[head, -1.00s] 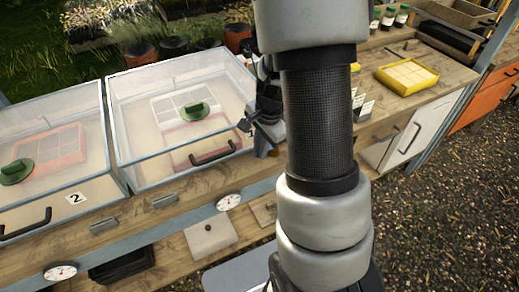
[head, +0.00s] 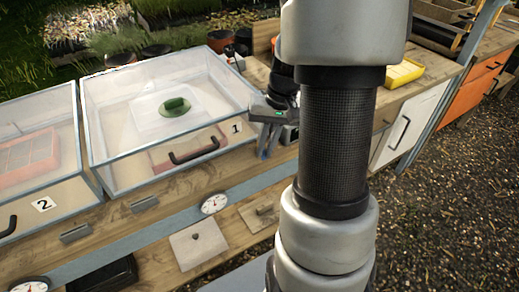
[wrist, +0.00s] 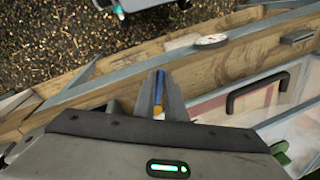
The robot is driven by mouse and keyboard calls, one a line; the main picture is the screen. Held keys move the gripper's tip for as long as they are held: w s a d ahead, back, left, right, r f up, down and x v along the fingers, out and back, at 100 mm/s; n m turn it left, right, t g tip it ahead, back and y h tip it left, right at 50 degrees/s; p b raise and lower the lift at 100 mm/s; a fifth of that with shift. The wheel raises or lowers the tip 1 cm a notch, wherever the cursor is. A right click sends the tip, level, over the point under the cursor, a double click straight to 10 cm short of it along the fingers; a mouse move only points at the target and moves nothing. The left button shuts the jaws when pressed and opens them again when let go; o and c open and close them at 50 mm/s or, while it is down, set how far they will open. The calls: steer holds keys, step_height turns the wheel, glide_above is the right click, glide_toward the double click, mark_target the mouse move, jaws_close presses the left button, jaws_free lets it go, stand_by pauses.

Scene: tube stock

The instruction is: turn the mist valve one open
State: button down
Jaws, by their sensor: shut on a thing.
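My gripper (head: 267,152) is at the right front corner of the clear case marked 1 (head: 90,140), pointing down past the bench front. In the wrist view my gripper (wrist: 160,100) is shut on a narrow blue piece with an orange-yellow end (wrist: 158,90), which I take for the handle of mist valve one. The fingers and the dark gripper body hide most of it, so I cannot tell how far it is turned. The label 1 (head: 236,128) is on the case front, just left of my gripper.
Case 2 (head: 75,120) stands at the left with its label (head: 43,204). Case 1 has a black handle (head: 196,147) close to my gripper. A yellow tray (head: 403,73) is on the bench at the right. The gravel floor is open.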

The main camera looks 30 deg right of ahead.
steer(key=shift+s+d+n+g, duration=0.15)
steer(key=shift+d+n, duration=0.3)
steer(key=shift+n, duration=0.4)
steer(key=shift+w+d+n+g, duration=0.1)
steer(key=shift+d+n, duration=0.35)
steer(key=shift+n, duration=0.45)
steer(key=shift+s+d+n+g, duration=0.15)
steer(key=shift+d+n, duration=0.3)
steer(key=shift+n, duration=0.4)
steer(key=c, duration=1.8)
jaws_free()
steer(key=shift+w, duration=0.1)
steer(key=d+r+p, duration=0.1)
steer(key=r, duration=0.7)
steer(key=d+r+p, duration=0.2)
steer(key=r, duration=0.7)
steer(key=shift+d, duration=0.25)
